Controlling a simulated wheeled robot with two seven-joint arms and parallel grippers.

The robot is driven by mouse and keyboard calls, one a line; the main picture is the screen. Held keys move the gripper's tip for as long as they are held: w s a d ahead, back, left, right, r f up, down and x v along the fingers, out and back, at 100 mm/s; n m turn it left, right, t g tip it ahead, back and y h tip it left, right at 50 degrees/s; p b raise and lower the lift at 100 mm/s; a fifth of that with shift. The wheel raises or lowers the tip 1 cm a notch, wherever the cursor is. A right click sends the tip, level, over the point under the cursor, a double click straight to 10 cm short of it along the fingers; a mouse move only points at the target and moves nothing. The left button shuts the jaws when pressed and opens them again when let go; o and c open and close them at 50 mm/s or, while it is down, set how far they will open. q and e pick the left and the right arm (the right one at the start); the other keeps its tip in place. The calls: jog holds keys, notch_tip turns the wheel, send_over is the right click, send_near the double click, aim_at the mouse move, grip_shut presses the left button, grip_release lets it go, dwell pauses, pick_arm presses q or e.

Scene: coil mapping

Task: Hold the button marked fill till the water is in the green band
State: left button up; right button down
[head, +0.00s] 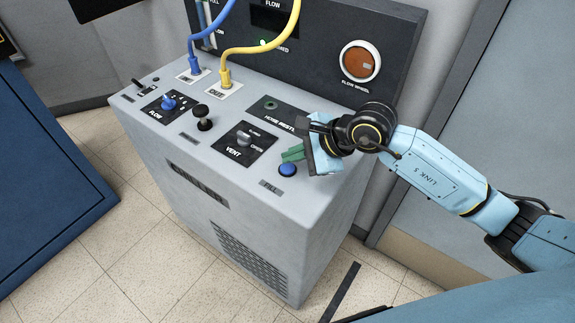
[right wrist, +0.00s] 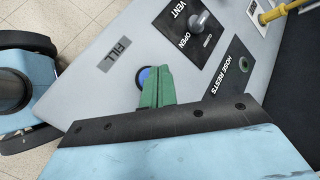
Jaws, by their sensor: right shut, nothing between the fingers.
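The blue button (head: 287,170) sits on the grey cabinet's top near its right front corner, beside a label reading FILL (head: 270,187). My right gripper (head: 290,154) is shut and empty, its green fingertips close beside the button. In the right wrist view the fingers (right wrist: 155,88) partly cover the button (right wrist: 142,77), near the FILL label (right wrist: 115,54). I cannot tell whether they touch or press it. A narrow upright gauge (head: 207,27) at the back panel's left end is cut off at the top; its water level and green band are unclear. My left gripper is not in view.
The VENT knob (head: 244,139), a black plunger knob (head: 203,117) and the blue FLOW knob (head: 168,103) stand on the top. Blue (head: 191,52) and yellow (head: 226,66) hoses rise behind. The HOSE RESTS plate (head: 275,112) lies near my right gripper.

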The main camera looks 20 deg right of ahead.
aim_at(292, 170)
notch_tip(292, 170, up, 5)
jog(key=p, duration=0.3)
jog(key=shift+f, duration=0.1)
dwell(0.3)
